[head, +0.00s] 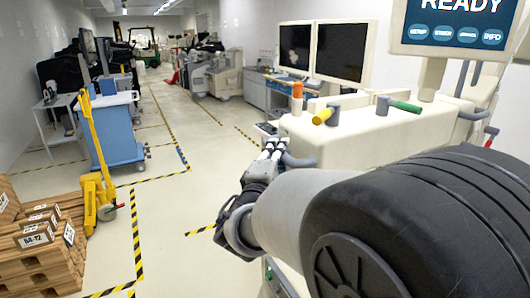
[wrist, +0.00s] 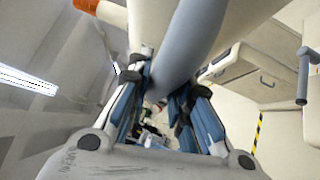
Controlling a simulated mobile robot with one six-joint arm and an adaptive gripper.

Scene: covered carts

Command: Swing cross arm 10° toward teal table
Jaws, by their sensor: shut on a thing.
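A cream machine body (head: 370,135), which I take to be the cross arm, extends from the right toward the middle of the head view. A grey curved handle (head: 301,162) sticks out at its near left end. My gripper (head: 272,148) is shut on this handle. In the wrist view, the fingers of my gripper (wrist: 160,98) lie on both sides of the grey handle (wrist: 188,48), with the cream body behind it. The fingers hide part of the handle. I cannot make out a clearly teal table; a blue cart with a pale top (head: 118,132) stands at left.
A screen reading READY (head: 455,25) stands at upper right. Orange (head: 297,90), yellow (head: 325,116) and green (head: 405,106) handles top the cream body. A yellow pallet jack (head: 97,165) and boxes on pallets (head: 38,240) are at left. The taped floor between is clear.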

